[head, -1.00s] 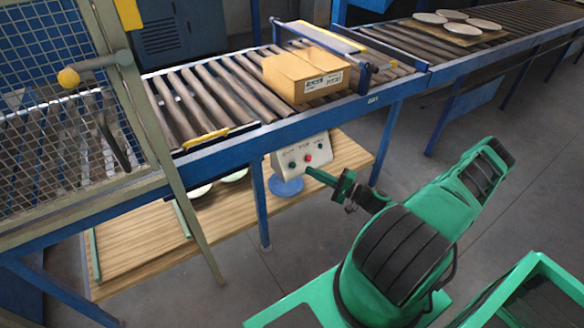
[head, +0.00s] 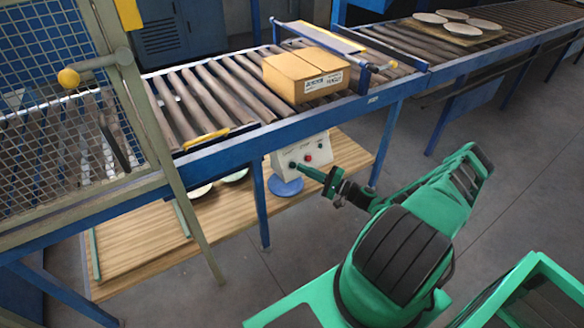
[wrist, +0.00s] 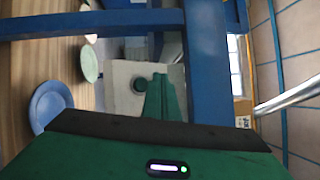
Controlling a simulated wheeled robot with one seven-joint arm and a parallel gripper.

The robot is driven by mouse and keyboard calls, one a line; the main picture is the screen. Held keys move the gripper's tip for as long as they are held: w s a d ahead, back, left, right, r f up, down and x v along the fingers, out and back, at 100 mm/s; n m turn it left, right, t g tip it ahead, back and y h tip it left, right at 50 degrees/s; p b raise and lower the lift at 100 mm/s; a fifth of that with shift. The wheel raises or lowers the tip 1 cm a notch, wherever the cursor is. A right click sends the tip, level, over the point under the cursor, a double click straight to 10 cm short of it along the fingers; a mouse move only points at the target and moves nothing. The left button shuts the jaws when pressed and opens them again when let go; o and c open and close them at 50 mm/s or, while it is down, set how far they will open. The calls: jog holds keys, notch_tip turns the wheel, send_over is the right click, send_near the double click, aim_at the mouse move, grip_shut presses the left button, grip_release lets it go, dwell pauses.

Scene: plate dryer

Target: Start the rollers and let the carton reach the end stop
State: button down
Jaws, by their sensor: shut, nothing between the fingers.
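A brown cardboard carton (head: 305,75) with a printed label sits on the roller conveyor (head: 225,88), left of a blue-framed crossbar. Below the conveyor edge, a pale control box (head: 316,150) carries a red button (head: 307,157) and a green button beside it. My gripper (head: 297,166) is shut and empty, its tip at the box's front by the green button. In the wrist view the closed fingers (wrist: 160,98) point at the box (wrist: 121,74), beside a dark round button (wrist: 138,84). I cannot tell whether they touch it. I cannot clearly identify the end stop.
A mesh guard (head: 45,75) with a yellow-knobbed lever stands at the left. The blue crossbar (head: 328,38) spans the rollers behind the carton. White plates (head: 456,22) lie on a board farther right. A blue dish (head: 286,187) is on the wooden shelf (head: 150,238). A conveyor leg stands close to the gripper.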

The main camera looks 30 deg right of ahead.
aim_at(293, 165)
jog(key=shift+w+f, duration=0.35)
jog(key=shift+w, duration=0.2)
jog(key=shift+w+f, duration=0.3)
jog(key=shift+w, duration=0.25)
dwell(1.3)
jog(key=shift+w+f, duration=0.15)
jog(key=shift+w, duration=0.15)
